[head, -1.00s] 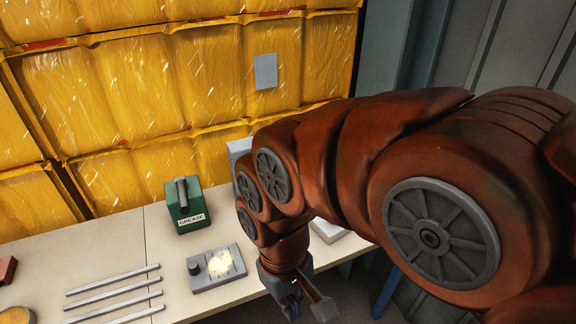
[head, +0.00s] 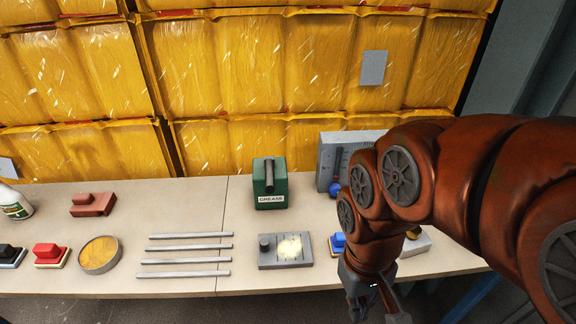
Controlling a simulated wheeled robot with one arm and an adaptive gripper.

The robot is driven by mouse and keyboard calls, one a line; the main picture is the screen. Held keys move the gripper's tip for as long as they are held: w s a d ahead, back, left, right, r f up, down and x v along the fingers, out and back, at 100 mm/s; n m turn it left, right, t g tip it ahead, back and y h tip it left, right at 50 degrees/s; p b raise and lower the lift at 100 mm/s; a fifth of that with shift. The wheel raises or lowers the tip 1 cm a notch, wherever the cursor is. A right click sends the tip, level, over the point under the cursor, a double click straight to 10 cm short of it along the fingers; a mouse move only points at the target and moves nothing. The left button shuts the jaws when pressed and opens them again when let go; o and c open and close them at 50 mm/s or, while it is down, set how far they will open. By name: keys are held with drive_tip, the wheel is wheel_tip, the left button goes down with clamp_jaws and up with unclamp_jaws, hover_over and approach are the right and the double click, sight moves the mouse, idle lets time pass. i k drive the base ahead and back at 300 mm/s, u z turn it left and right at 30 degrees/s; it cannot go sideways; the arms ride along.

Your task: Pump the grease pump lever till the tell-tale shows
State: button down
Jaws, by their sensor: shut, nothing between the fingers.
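The grease pump is a green box (head: 279,191) with a white GREASE label, standing on the bench near the middle of the head view. Its dark lever (head: 269,174) stands up from the top, close to upright. I cannot make out a tell-tale on it. My gripper (head: 376,312) is at the bottom right, in front of the bench's front edge, pointing down and well away from the pump. Its fingers are partly cut off by the frame; it is shut and empty.
A grey box with a knob and a lit yellowish panel (head: 286,251) lies in front of the pump. Several metal rods (head: 190,247) lie left of it. A grey unit with a blue knob (head: 334,160) stands right of the pump, partly behind my arm. Red block (head: 92,204) and round tin (head: 100,255) are left.

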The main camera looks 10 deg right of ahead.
sight(270, 186)
drive_tip(key=u, duration=2.75)
drive_tip(key=k, duration=0.6)
drive_tip(key=z, duration=0.2)
